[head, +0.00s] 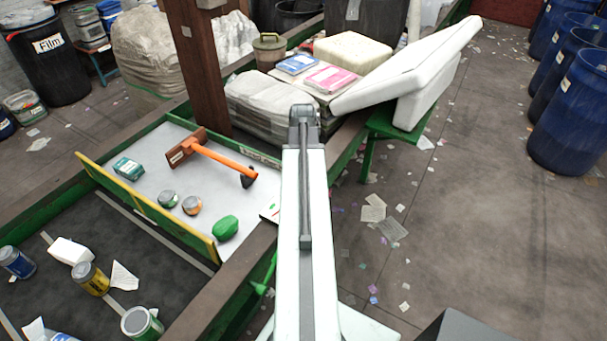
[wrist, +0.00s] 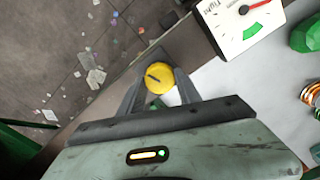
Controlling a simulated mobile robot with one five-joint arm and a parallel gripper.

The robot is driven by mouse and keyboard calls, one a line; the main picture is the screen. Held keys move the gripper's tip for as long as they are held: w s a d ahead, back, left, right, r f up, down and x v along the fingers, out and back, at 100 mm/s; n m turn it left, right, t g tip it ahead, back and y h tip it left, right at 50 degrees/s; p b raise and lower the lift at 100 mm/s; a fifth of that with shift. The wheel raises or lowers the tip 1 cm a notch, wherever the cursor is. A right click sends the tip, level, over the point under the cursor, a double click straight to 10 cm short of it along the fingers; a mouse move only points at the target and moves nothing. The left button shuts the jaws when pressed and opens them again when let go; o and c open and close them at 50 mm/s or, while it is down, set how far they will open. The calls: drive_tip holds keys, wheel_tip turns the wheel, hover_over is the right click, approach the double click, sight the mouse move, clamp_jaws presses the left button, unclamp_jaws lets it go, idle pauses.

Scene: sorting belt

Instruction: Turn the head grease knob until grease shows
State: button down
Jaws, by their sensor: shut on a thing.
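A round yellow knob (wrist: 158,79) with a dark slot-like mark lies between the fingertips of my gripper (wrist: 160,85) in the wrist view. The gripper is shut on it. The mark runs slantwise, from upper left to lower right. I cannot make out any grease around the knob. A white gauge (wrist: 236,22) with a red needle and a green band stands beside it; the needle points right, off the green band. In the head view my arm hides the knob and the gripper's fingers; only a corner of the gauge (head: 270,213) shows.
A yellow rail (head: 150,210) borders the dark belt (head: 75,215). Blue barrels (head: 568,120) stand at right; the littered floor there has free room.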

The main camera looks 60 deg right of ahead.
drive_tip(key=shift+s+a+m, duration=0.1)
drive_tip(key=shift+m, duration=1.1)
drive_tip(key=c, duration=0.8)
unclamp_jaws()
drive_tip(key=shift+c, duration=0.2)
drive_tip(key=shift+r, duration=0.1)
wheel_tip(320, 180, up, 8)
drive_tip(key=p, duration=0.8)
drive_tip(key=shift+f, duration=0.25)
